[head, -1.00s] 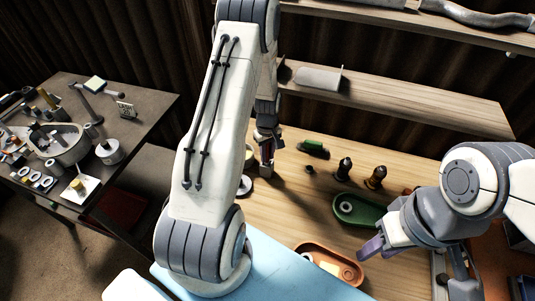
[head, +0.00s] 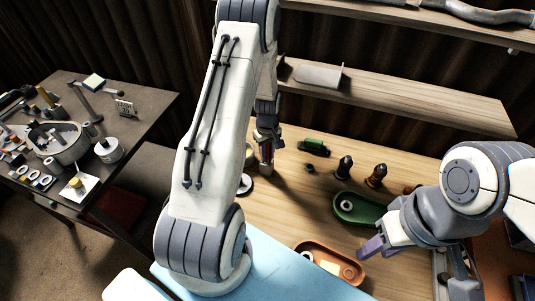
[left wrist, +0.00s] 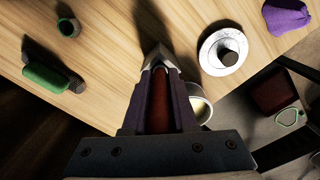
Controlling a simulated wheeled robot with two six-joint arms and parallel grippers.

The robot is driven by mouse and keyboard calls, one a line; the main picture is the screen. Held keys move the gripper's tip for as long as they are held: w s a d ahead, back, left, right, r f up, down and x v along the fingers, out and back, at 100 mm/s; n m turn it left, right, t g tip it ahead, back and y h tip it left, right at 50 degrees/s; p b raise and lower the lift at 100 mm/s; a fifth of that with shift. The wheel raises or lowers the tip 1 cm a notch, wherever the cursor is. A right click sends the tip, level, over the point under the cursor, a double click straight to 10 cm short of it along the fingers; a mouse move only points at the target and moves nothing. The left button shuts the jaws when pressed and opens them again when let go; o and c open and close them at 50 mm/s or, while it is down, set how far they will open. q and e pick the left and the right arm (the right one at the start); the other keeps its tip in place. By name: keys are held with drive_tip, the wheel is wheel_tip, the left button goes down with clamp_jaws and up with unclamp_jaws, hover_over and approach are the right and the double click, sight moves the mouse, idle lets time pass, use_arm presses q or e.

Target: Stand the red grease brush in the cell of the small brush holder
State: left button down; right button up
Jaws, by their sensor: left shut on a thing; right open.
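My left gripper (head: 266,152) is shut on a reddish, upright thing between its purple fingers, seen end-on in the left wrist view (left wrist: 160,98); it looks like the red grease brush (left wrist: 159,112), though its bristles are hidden. The gripper is low over the back left of the wooden table. A pale open cup (left wrist: 201,108) is just beside the fingers in the left wrist view, partly hidden by them. I cannot tell whether it is the small brush holder. My right gripper (head: 373,246) is open and empty, near the reddish tray.
A white disc with a dark cylinder (left wrist: 222,50) stands near the cup. A green-and-black block (head: 314,147), two dark bottle-like pieces (head: 344,168), a green tray (head: 343,207) and a reddish tray (head: 309,246) lie to the right. A shelf (head: 400,95) rises behind.

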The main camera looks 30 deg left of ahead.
use_arm(q)
drive_tip(key=shift+f, duration=0.2)
drive_tip(key=c, duration=0.6)
unclamp_jaws()
wheel_tip(320, 180, up, 9)
drive_tip(key=shift+r+b, duration=0.1)
drive_tip(key=shift+b, duration=1.05)
drive_tip(key=shift+r, duration=0.7)
drive_tip(key=s+d+r+m, duration=0.3)
drive_tip(key=d+r+m, duration=0.1)
drive_tip(key=d, duration=0.5)
drive_tip(key=s+d+r+m, duration=0.3)
drive_tip(key=d+r+m, duration=0.2)
drive_tip(key=d, duration=0.4)
drive_tip(key=s+d+r+m, duration=0.1)
drive_tip(key=s+d+m, duration=0.2)
drive_tip(key=s, duration=0.3)
drive_tip(key=s+d+r+m, duration=0.1)
drive_tip(key=s+d+m, duration=0.2)
drive_tip(key=s, duration=0.3)
drive_tip(key=s+d+r+m+h, duration=0.1)
drive_tip(key=s+d+m, duration=0.2)
drive_tip(key=s+m, duration=0.2)
drive_tip(key=shift+s+d+r, duration=0.1)
drive_tip(key=shift+s+r, duration=0.3)
drive_tip(key=shift+s, duration=0.3)
